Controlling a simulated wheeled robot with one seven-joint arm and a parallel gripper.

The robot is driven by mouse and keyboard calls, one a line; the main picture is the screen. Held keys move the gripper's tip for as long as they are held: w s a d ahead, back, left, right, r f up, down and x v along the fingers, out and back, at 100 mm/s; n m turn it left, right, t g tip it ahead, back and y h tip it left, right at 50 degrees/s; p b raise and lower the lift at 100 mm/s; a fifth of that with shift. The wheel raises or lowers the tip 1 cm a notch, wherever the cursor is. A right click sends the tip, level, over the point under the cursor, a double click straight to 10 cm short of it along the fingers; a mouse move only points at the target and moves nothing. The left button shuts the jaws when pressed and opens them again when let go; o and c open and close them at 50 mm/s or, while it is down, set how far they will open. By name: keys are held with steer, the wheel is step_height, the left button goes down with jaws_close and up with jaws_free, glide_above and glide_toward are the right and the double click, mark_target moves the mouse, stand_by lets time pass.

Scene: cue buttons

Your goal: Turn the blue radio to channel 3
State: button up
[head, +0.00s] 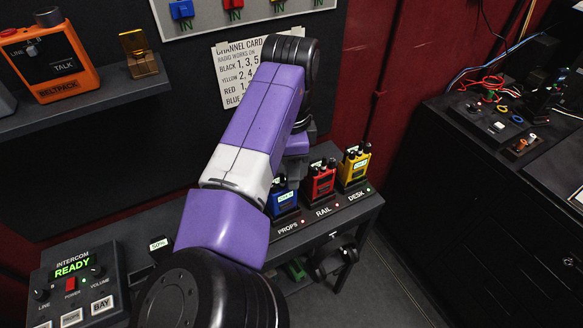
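The blue radio (285,203) stands in the charger row on the grey shelf, above the PROPS label. Its front has a small pale display, too small to read with certainty. My arm hides its top and left side. My gripper (290,181) is a dark shape pointing down at the top of the blue radio. Its fingertips are mostly hidden by the arm, so I cannot tell whether it touches the knob or is open. The channel card (235,62) hangs on the wall behind; my arm covers its right part, including the numbers on the blue line.
The red radio (321,183) above RAIL and the yellow radio (355,166) above DESK stand close to the right of the blue one. An intercom box (75,283) reading READY sits at lower left. An orange beltpack (50,62) stands on the upper-left shelf.

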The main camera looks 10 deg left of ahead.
steer(key=shift+f, duration=0.25)
jaws_close()
steer(key=n+p, duration=0.3)
steer(key=shift+d+r, duration=0.1)
steer(key=shift+r, duration=0.05)
steer(key=shift+n+p, duration=1.45)
steer(key=shift+n, duration=0.55)
